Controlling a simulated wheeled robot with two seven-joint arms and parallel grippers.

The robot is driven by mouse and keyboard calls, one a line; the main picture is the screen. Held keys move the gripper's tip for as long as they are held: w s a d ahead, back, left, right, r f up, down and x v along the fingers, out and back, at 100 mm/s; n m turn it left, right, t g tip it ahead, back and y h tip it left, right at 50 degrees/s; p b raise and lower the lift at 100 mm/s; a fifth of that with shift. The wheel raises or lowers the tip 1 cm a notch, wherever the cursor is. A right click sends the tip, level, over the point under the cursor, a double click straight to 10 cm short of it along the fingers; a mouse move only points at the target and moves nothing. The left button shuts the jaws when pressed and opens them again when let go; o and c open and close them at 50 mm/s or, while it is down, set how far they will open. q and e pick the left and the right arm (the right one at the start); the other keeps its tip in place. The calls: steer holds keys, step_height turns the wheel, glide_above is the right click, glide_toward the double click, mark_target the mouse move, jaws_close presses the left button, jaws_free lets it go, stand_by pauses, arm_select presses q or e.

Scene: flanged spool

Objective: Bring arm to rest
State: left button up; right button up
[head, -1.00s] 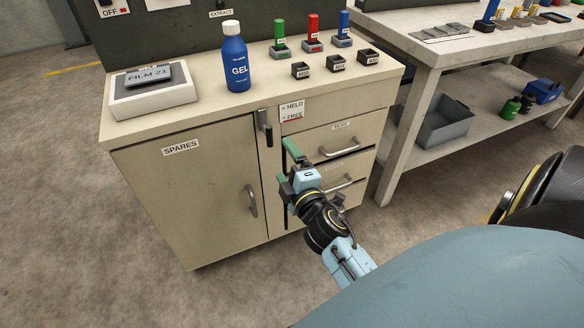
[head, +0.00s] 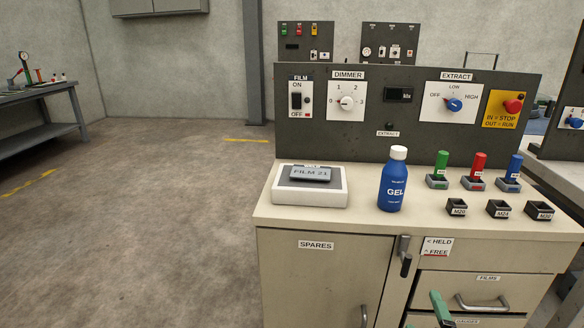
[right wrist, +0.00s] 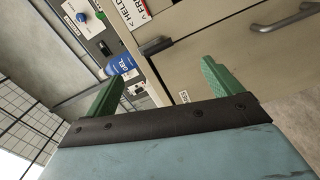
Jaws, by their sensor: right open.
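My right gripper (head: 441,310) shows only by its green fingers at the bottom edge of the head view, in front of the cabinet's drawers. In the right wrist view its two green fingers (right wrist: 161,76) stand wide apart with nothing between them. The rest of my right arm is below the head view. The cabinet door's dark latch handle (head: 405,257) hangs down beside the HELD/FREE label (head: 437,247), up and left of the fingers. The latch also shows in the right wrist view (right wrist: 155,46), apart from the fingers. My left gripper is not in view.
The cabinet top (head: 300,217) carries a FILM 21 box (head: 310,192), a blue GEL bottle (head: 393,182), colored pegs in holders and small black trays. A control panel (head: 420,130) stands behind. A drawer handle (head: 482,304) juts out near the gripper. Open floor (head: 140,220) lies left.

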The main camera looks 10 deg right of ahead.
steer(key=s+a+f+m+g+y+p, duration=0.2)
steer(key=s+a+f+m+g+p, duration=0.3)
steer(key=s+f+g, duration=0.4)
steer(key=s+a+f+m+g+y+p, duration=0.3)
steer(key=s+a+f+m+g+p, duration=0.25)
steer(key=s, duration=0.55)
arm_select(q)
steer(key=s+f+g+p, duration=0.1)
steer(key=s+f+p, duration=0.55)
steer(key=p, duration=0.25)
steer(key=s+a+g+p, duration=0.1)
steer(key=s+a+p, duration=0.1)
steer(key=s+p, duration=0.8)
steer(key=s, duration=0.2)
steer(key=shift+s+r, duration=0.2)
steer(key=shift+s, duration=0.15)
arm_select(e)
steer(key=s+d+f, duration=0.1)
steer(key=s+d, duration=0.1)
steer(key=s, duration=0.7)
steer(key=s+d+f+g, duration=0.1)
steer(key=s+d, duration=0.1)
steer(key=s, duration=0.7)
steer(key=shift+d+f, duration=0.15)
steer(key=shift+f, duration=0.15)
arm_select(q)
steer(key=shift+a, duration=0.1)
arm_select(e)
steer(key=shift+n+g, duration=0.25)
steer(key=shift+c, duration=0.3)
